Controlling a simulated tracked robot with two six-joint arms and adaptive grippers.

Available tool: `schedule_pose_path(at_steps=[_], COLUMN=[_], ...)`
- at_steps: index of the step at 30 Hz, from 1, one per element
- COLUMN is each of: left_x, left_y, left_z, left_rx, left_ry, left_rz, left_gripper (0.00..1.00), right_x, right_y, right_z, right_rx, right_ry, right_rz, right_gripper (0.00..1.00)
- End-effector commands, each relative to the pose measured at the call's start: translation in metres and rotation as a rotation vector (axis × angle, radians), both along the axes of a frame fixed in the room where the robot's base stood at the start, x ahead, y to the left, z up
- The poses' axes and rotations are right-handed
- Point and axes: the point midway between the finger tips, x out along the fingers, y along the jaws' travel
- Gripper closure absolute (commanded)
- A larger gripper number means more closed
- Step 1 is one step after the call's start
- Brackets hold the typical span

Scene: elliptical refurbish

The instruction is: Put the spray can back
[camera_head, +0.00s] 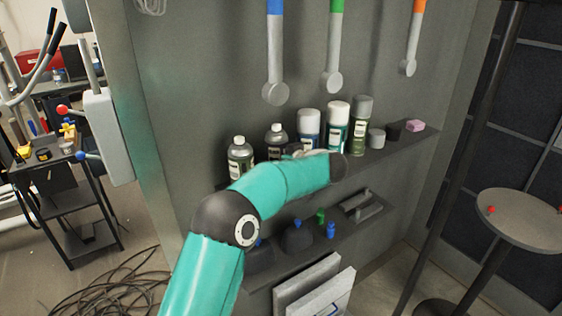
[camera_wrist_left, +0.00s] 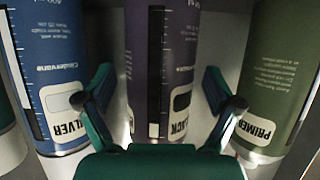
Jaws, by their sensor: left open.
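In the left wrist view, a dark purple spray can (camera_wrist_left: 163,60) labelled BLACK stands between the two teal fingers of my left gripper (camera_wrist_left: 157,88). The fingers are spread, one on each side of the can; I cannot tell whether either touches it. A blue can (camera_wrist_left: 60,60) labelled SILVER is on its left and a green can (camera_wrist_left: 280,70) labelled PRIMER on its right. In the head view, a blue can (camera_head: 309,124), a teal can (camera_head: 338,122) and a green can (camera_head: 361,125) stand upright on the shelf. My forearm hides the gripper there. My right gripper is out of view.
Two dark bottles (camera_head: 240,159) stand at the shelf's left part. A grey jar (camera_head: 376,138) and a pink block (camera_head: 415,125) sit to the right. Wrenches (camera_head: 333,60) hang above. A lower shelf (camera_head: 370,222) holds small items. A round stand (camera_head: 520,222) is at the right.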

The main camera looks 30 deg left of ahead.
Motion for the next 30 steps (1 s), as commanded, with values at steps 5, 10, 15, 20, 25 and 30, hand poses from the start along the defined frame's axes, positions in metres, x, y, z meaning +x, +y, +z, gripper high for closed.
schedule_pose_path(at_steps=[5,10,15,20,25,30], left_x=[0.0,-0.005,-0.016,-0.027,-0.037,-0.042], left_y=[0.0,-0.013,-0.04,-0.068,-0.091,-0.101], left_z=[0.002,0.008,0.02,0.032,0.043,0.048], left_rx=[0.001,0.0,-0.001,0.0,-0.001,0.0], left_ry=[-0.001,-0.002,-0.003,-0.002,-0.002,-0.001], left_rz=[0.0,-0.001,-0.002,-0.002,-0.001,0.0], left_gripper=[0.08,0.08,0.08,0.08,0.08,0.08], right_x=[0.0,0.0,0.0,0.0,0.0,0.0], right_y=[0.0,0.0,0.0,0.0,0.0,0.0], right_z=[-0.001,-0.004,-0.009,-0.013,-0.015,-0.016], right_rx=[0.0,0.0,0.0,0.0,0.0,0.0], right_ry=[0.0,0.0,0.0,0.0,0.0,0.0], right_rz=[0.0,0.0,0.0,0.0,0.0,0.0], right_gripper=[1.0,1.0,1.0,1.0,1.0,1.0])
